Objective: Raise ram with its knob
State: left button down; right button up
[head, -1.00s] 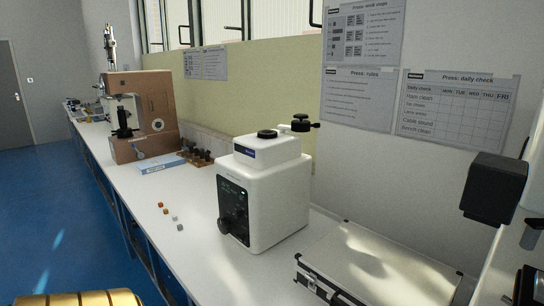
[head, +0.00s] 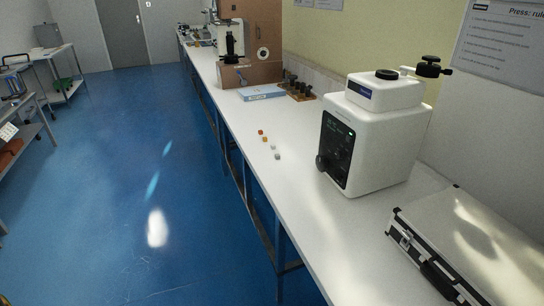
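A white benchtop machine (head: 372,135) with a black front panel stands on the bench at the right. A round black cap (head: 387,74) sits on its top. A black knob (head: 429,68) is on a short arm at its upper right, beside the cap. I cannot tell which of these is the ram's knob, and no ram shows clearly.
A silver case (head: 470,240) lies closed on the near right of the white bench (head: 300,215). Several small cubes (head: 268,143) lie left of the white machine. A blue flat box (head: 262,92) and a rack of dark pieces (head: 299,88) lie behind. Blue floor at left is open.

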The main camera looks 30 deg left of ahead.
aim_at(322, 162)
jog(key=u, duration=0.5)
jog(key=i+j+z, duration=0.1)
jog(key=z, duration=0.65)
jog(key=i+j+z, duration=0.15)
jog(key=j+z, duration=0.3)
jog(key=j, duration=0.3)
jog(key=j+z, duration=0.5)
jog(key=j, duration=0.25)
